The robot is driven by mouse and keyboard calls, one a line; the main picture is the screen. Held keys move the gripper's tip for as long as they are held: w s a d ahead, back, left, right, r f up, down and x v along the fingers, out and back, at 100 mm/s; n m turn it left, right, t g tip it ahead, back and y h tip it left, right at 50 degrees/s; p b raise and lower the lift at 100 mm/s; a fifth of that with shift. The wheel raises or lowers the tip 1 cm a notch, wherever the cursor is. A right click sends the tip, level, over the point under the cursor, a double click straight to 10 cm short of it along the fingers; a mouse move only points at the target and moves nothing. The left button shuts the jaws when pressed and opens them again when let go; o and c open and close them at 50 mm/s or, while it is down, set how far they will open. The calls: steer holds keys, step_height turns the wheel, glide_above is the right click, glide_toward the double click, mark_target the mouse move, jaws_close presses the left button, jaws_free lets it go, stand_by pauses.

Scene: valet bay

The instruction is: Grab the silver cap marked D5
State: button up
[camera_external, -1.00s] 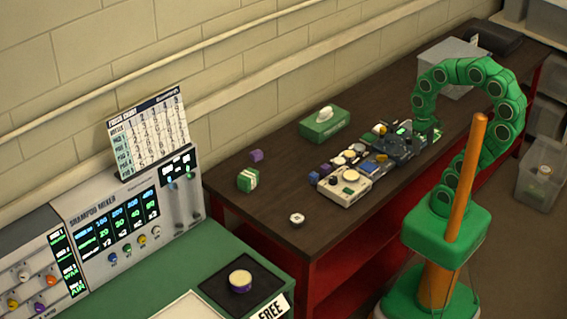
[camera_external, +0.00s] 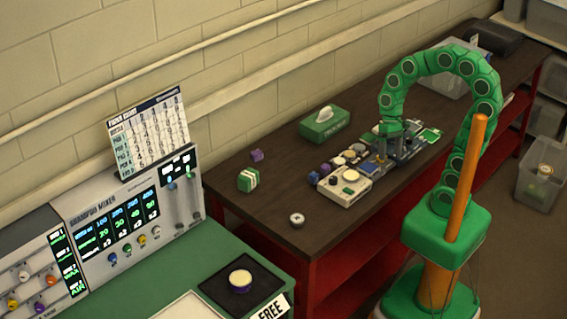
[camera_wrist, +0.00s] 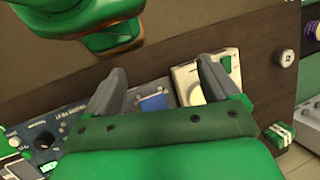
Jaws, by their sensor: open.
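A small silver round cap (camera_external: 297,219) with a dark centre lies alone on the dark bench top, near its front edge. It also shows in the wrist view (camera_wrist: 286,57) at the right, well away from my fingers. No D5 marking is readable, so I cannot tell whether it is that one. Several other round caps sit among the devices, also unreadable. My gripper (camera_external: 389,152) is above the row of devices, to the right of the silver cap. In the wrist view my gripper (camera_wrist: 162,75) has its fingers apart, with nothing clearly held between them.
A cream box (camera_external: 345,188) with a pale round knob and a blue panel (camera_wrist: 60,132) lie beneath my gripper. Bare bench surrounds the silver cap.

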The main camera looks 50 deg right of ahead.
mark_target(298, 215)
steer(key=w+a+f+m+g+y, duration=0.1)
steer(key=w+a, duration=0.2)
steer(key=a, duration=0.3)
steer(key=w+a+f+m+g+y, duration=0.1)
steer(key=w+a+m+y, duration=0.1)
steer(key=a, duration=0.5)
steer(key=w+a+f+m+y, duration=0.1)
steer(key=w+a+f+y, duration=0.1)
steer(key=w+a, duration=0.2)
steer(key=shift+w+a+g, duration=0.25)
steer(key=shift+a+g, duration=0.15)
steer(key=shift+a, duration=0.75)
steer(key=w+a+f+m+y, duration=0.1)
steer(key=w+a+f+m, duration=0.1)
steer(key=a, duration=0.2)
steer(key=w+a+f+m+y, duration=0.1)
steer(key=w+a+f+m, duration=0.1)
steer(key=a+f, duration=0.1)
steer(key=w+a+f+m+y, duration=0.1)
steer(key=w+a+f+m, duration=0.1)
steer(key=a+f, duration=0.1)
steer(key=shift+w+a+g, duration=0.2)
steer(key=shift+a+g, duration=0.2)
steer(key=shift+a, duration=0.45)
steer(key=shift+w+a+f+m, duration=0.3)
steer(key=shift+a+f, duration=0.05)
steer(key=shift+f, duration=0.05)
steer(key=shift+x, duration=3.95)
steer(key=shift+s, duration=0.1)
steer(key=shift+c, duration=0.2)
